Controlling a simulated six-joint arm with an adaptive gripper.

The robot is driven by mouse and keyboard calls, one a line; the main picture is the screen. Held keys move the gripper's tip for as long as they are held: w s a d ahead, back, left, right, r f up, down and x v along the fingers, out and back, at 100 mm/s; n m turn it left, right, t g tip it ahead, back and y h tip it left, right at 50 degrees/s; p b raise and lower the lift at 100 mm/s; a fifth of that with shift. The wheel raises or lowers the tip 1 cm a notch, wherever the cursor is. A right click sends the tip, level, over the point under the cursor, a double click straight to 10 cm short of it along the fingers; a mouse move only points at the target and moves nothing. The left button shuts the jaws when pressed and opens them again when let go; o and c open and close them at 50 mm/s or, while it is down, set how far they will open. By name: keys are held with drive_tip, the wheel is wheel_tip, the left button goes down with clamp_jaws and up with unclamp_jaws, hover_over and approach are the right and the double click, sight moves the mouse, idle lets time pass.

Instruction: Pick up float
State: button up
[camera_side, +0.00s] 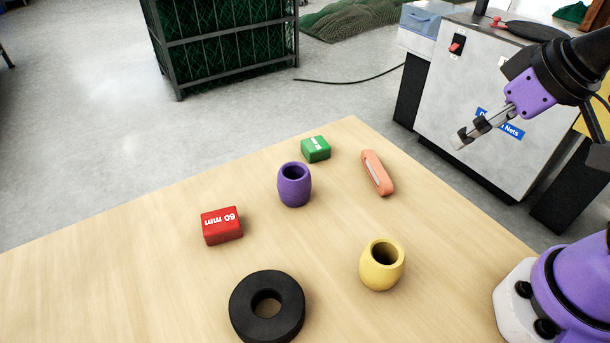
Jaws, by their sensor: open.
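Two hollow, barrel-shaped pieces that look like floats stand upright on the wooden table. The purple float (294,186) is near the middle, and the yellow float (381,268) is nearer the camera, to its right. The picture does not show which one the task names. My gripper (470,134) is at the upper right, raised and well apart from both floats. It is open, with nothing between its fingers.
A red block (221,226) marked 60 mm, a green block (316,149), an orange folding tool (377,172) and a thick black ring (267,307) lie around the floats on the table (130,250). A grey cabinet (480,100) stands behind my gripper.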

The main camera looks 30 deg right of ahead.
drive_tip(key=n+g, duration=0.5)
drive_tip(key=n, duration=0.1)
hover_over(294, 185)
drive_tip(key=w+d, duration=0.2)
drive_tip(key=d, duration=0.1)
wheel_tip(294, 185, down, 4)
drive_tip(key=shift+g, duration=0.3)
drive_tip(key=shift+a+f, duration=0.25)
drive_tip(key=shift+f, duration=1.65)
drive_tip(key=shift+a+f, duration=0.2)
drive_tip(key=shift+f, duration=1.7)
drive_tip(key=shift+a+f, duration=0.25)
drive_tip(key=shift+f, duration=1.65)
drive_tip(key=c, duration=1.1)
